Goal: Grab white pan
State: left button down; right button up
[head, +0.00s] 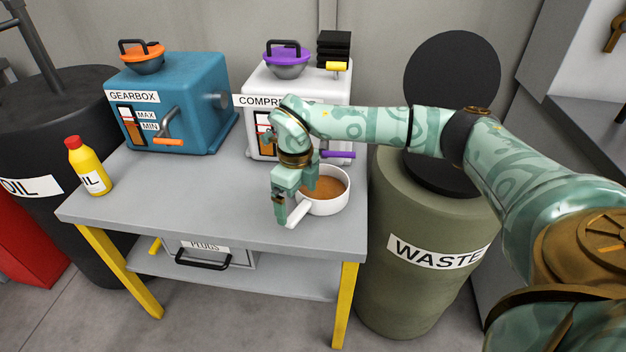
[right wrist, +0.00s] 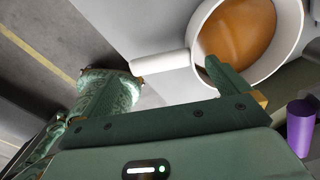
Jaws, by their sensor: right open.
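The white pan (head: 338,207) stands on the grey table near its front right corner, with brown liquid inside. Its short white handle (head: 298,214) points toward the front left. My right gripper (head: 287,210) is open, pointing down right beside the pan at the handle. In the right wrist view the pan (right wrist: 200,20) fills the top right, and its handle (right wrist: 157,63) shows in the gap near my right gripper's fingertips (right wrist: 158,72). I cannot tell whether a finger touches it. My left gripper is not in view.
A white compressor (head: 255,90) with a purple lever (head: 340,154) stands behind the pan. A blue gearbox (head: 190,85) and a yellow oil bottle (head: 88,170) are on the left. A green waste barrel (head: 410,220) stands right of the table. The table's front middle is clear.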

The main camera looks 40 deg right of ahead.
aim_at(298, 211)
notch_tip(298, 211, down, 3)
jog(key=shift+f+b, duration=0.2)
jog(key=shift+b, duration=0.3)
jog(key=shift+r, duration=0.2)
jog(key=c, duration=1.1)
